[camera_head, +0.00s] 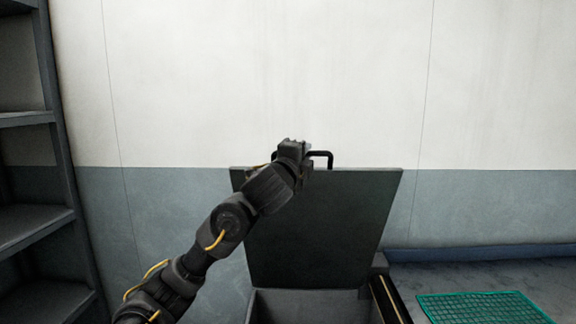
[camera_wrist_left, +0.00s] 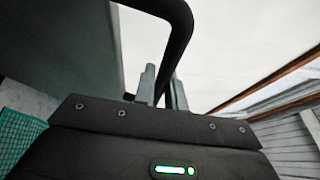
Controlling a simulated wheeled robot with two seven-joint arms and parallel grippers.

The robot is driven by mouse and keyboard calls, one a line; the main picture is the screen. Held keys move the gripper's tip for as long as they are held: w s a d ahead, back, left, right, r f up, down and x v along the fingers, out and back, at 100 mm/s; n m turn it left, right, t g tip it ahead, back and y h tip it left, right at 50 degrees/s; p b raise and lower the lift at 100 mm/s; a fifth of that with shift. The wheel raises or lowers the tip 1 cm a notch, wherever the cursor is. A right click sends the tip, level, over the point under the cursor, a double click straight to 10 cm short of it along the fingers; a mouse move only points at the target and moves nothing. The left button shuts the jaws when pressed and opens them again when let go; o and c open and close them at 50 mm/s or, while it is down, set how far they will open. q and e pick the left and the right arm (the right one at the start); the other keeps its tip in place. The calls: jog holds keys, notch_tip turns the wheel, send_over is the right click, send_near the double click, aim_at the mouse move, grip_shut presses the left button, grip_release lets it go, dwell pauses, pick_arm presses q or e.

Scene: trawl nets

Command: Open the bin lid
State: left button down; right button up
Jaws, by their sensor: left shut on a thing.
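The bin lid (camera_head: 325,225) is a dark flat panel. It stands raised, close to upright, behind the open bin (camera_head: 305,305) in the head view. A black bar handle (camera_head: 328,155) is at the lid's top edge, and it shows large in the left wrist view (camera_wrist_left: 178,45). My left gripper (camera_head: 293,145) is at the left part of this handle. In the left wrist view its fingers (camera_wrist_left: 162,88) are shut on the handle bar, one on each side. The arm hides the lid's left part. My right gripper is in neither view.
A grey shelf rack (camera_head: 45,215) stands at the left. A counter (camera_head: 470,276) with a green mesh mat (camera_head: 482,308) is at the right of the bin. A plain wall (camera_head: 250,80) is behind the lid.

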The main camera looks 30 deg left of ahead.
pick_arm(q)
jog(key=shift+s+d+f, duration=0.25)
jog(key=shift+s+d, duration=0.05)
jog(key=shift+s, duration=0.15)
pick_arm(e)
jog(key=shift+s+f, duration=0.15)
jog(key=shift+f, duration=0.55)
